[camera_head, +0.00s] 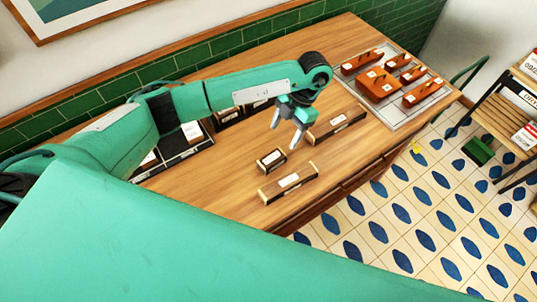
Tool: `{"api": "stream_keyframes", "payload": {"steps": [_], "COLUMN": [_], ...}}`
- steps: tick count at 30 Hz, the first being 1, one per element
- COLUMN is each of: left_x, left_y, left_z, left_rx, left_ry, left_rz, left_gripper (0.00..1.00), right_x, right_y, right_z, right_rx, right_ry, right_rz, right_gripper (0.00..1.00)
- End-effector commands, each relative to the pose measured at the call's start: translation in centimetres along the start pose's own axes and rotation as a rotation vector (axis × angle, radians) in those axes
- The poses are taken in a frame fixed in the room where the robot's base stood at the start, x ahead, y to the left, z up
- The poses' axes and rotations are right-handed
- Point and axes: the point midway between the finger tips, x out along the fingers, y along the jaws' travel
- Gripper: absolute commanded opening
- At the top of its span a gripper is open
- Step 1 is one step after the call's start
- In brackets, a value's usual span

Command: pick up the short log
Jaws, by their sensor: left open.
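Several dark, block-shaped pieces with pale ends and white labels lie on the wooden counter (225,172). The smallest, which looks like the short log (271,160), lies in the middle of the counter. A longer one (289,184) lies just in front of it. The longest (337,123) lies to the right, behind both. My left gripper (285,136) points down above the counter, open and empty. In the picture it is just above and right of the short log, apart from it. My right gripper is not in view.
A pale tray (398,120) with several orange-brown labelled blocks (379,84) stands at the counter's right end. A dark case with white labels (186,146) lies at the left, partly hidden by my arm. A shelf rack (497,118) stands right on the tiled floor.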

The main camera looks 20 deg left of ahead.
Motion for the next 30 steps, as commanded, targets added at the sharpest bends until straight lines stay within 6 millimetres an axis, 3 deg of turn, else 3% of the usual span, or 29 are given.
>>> {"api": "stream_keyframes", "payload": {"steps": [3, 7, 13, 18, 30], "left_x": [1.8, 3.6, 6.2, 7.1, 11.3], "left_y": [-0.1, -0.1, 0.0, 0.0, 0.2], "left_z": [-0.1, -0.1, -0.2, -0.1, 0.1], "left_rx": [-0.001, -0.002, -0.002, -0.002, -0.002], "left_ry": [0.005, 0.004, 0.004, 0.002, 0.004], "left_rz": [-0.004, -0.005, -0.002, -0.002, -0.002], "left_gripper": [0.67, 0.67, 0.67, 0.67, 0.67], "right_x": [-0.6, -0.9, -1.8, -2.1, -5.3], "right_y": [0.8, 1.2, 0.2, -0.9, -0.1], "right_z": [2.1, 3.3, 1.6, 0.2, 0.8], "right_rx": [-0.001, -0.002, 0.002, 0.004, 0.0], "right_ry": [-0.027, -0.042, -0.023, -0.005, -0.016], "right_rz": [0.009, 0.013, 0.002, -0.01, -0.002], "right_gripper": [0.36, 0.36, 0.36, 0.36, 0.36]}}
